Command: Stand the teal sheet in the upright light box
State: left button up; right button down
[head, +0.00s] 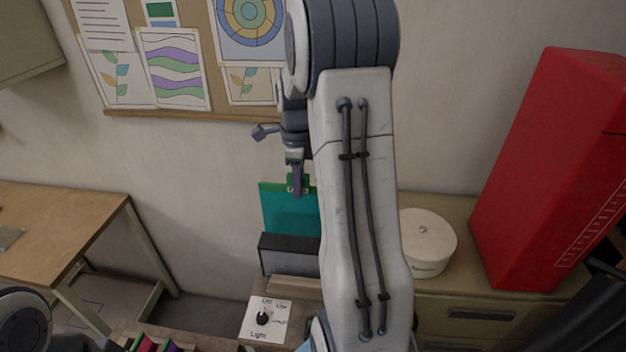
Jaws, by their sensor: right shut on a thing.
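The teal sheet (286,212) stands roughly upright, with a green clip-like piece at its top edge. My right gripper (297,185) is shut on the sheet at that top edge. The light box (290,254) is dark with a grey front and sits directly below the sheet. The sheet's lower edge is hidden behind the box's top edge, so I cannot tell how deep it sits. My right arm covers the right side of the sheet and box. My left gripper is not in view; only part of my left arm shows at the lower left.
A white panel with a black knob (265,319) lies in front of the box. A round white container (426,243) and a tall red cabinet (555,170) stand at right. A wooden table (60,225) is at left. Several coloured items (160,344) show at the bottom edge.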

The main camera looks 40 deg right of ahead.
notch_tip(320, 180, down, 2)
jog(key=b, duration=1.6)
send_near(302, 247)
jog(key=f, duration=0.2)
jog(key=s+a+f, duration=0.1)
jog(key=s+f, duration=0.1)
jog(key=f, duration=0.1)
jog(key=shift+a+f, duration=0.3)
jog(key=shift+a, duration=0.1)
jog(key=shift+f+b, duration=0.55)
jog(key=shift+f, duration=0.05)
jog(key=shift+w+d+f, duration=0.2)
jog(key=shift+d+f, duration=0.05)
jog(key=shift+f, duration=0.1)
